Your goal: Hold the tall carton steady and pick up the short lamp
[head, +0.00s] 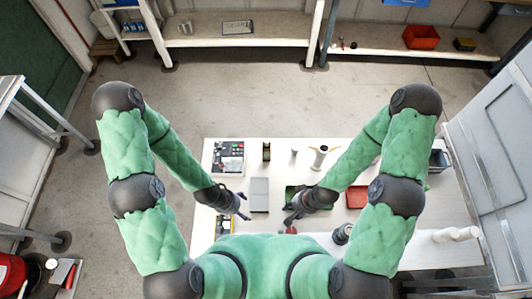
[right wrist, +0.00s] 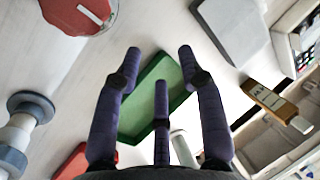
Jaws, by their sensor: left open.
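A narrow brown carton (head: 266,152) stands at the back of the table; I take it for the tall carton. In the right wrist view the carton (right wrist: 268,99) has a pale label, and a pale round piece shows at its end. I cannot tell whether that piece is the short lamp. My left gripper (head: 243,207) is open and empty, left of the grey tray and in front of the carton. My right gripper (head: 290,212) has its fingers spread over the green tray (head: 292,190). Its fingers (right wrist: 159,62) hold nothing in the right wrist view.
The grey tray (head: 259,194) lies between my grippers. A red tray (head: 357,197) lies at right. A button panel (head: 228,157) is at back left. A small white object (head: 294,153) and a pale vessel (head: 319,158) stand at the back. White cylinders (head: 455,234) are far right.

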